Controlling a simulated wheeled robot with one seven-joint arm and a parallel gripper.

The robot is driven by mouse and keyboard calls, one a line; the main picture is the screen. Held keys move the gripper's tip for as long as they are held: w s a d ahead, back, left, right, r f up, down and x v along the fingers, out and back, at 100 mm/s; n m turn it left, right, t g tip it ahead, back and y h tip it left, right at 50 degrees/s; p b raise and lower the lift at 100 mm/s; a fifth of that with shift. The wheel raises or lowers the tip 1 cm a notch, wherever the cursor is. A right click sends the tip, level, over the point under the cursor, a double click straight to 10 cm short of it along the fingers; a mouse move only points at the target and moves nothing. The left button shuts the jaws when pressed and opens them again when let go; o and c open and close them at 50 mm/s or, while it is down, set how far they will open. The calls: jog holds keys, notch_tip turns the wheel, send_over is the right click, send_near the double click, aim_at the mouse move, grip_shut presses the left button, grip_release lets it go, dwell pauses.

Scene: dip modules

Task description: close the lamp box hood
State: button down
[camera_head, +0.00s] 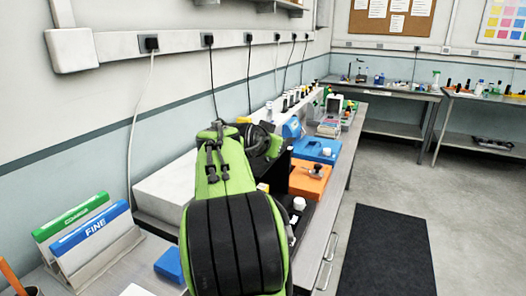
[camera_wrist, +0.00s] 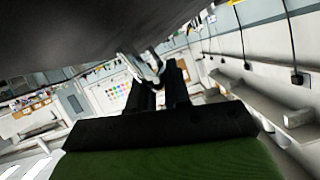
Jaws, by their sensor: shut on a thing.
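In the wrist view my gripper (camera_wrist: 157,82) has its two dark fingers close around a small pale metal piece (camera_wrist: 149,66), which looks like the handle of the lamp box hood. A large dark surface (camera_wrist: 100,35), which looks like the hood, fills the top of the wrist view, and the metal piece sits at its lower edge. In the head view my green and black arm covers the gripper and most of the lamp box. A black upright panel (camera_head: 283,168) shows just right of the arm; I cannot tell whether it belongs to the lamp box.
Left of the arm stand green and blue labelled boards (camera_head: 92,232) in a holder, with a blue block (camera_head: 169,264) nearby. A long pale box (camera_head: 163,190) lies along the wall. Orange (camera_head: 309,180) and blue (camera_head: 318,150) cases sit beyond.

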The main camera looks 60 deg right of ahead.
jog(key=shift+s+d+f+b, duration=0.1)
jog(key=shift+s+f+b, duration=0.2)
jog(key=shift+f+b, duration=0.3)
jog(key=shift+s+a+f+b, duration=0.1)
jog(key=shift+s+f+b, duration=0.3)
jog(key=shift+f, duration=0.35)
jog(key=shift+s+d+f+b, duration=0.1)
jog(key=shift+s+f+b, duration=0.1)
jog(key=shift+f+b, duration=0.4)
jog(key=shift+f, duration=0.2)
jog(key=c, duration=1.2)
grip_release()
jog(key=shift+s, duration=0.1)
jog(key=shift+o, duration=0.2)
jog(key=shift+r, duration=0.15)
jog(key=shift+a+r, duration=0.25)
jog(key=shift+a, duration=0.15)
jog(key=p+v, duration=0.3)
jog(key=v, duration=1.2)
jog(key=shift+d, duration=0.1)
